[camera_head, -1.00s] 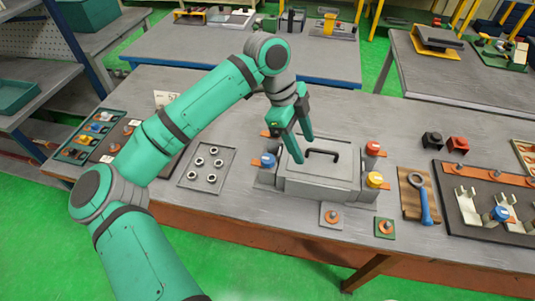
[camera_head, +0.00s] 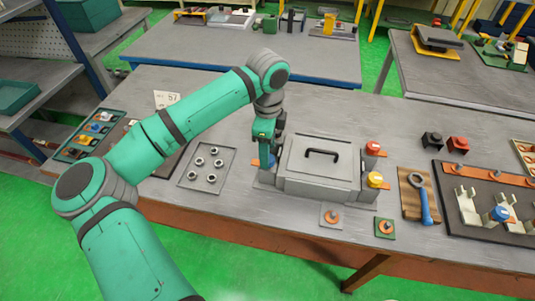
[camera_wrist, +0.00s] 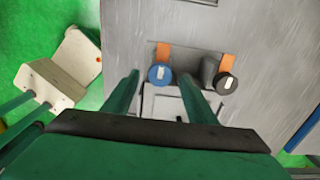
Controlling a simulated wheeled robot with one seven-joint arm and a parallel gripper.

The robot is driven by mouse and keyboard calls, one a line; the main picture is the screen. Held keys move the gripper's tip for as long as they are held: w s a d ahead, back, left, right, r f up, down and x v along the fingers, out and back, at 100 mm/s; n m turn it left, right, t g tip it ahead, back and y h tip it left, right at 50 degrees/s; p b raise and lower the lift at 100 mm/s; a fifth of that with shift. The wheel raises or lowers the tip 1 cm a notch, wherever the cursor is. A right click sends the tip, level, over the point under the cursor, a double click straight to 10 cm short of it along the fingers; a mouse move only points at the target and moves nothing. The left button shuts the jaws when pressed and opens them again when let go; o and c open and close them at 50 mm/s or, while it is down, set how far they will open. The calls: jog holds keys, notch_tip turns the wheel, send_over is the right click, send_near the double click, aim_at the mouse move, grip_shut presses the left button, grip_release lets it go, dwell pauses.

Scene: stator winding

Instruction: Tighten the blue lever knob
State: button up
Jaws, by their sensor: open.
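The blue lever knob (camera_wrist: 160,74) shows in the wrist view, with an orange tab above it and a white mark on its top. My gripper (camera_wrist: 158,79) is open, with one finger on each side of the blue knob; I cannot tell whether they touch it. In the head view my gripper (camera_head: 266,154) points down at the left side of the grey lidded box (camera_head: 312,187), and it mostly hides the blue knob there. A dark knob (camera_wrist: 226,84) with an orange tab sits to the right in the wrist view.
A red knob (camera_head: 373,147) and a yellow knob (camera_head: 375,180) are on the box's right side. A tray of nuts (camera_head: 187,179) lies to its left. A blue wrench (camera_head: 424,203) lies on a wooden board at right. Small orange-topped pieces lie in front.

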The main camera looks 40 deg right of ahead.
jog(key=shift+f, duration=1.2)
jog(key=shift+c, duration=0.7)
jog(key=c, duration=0.9)
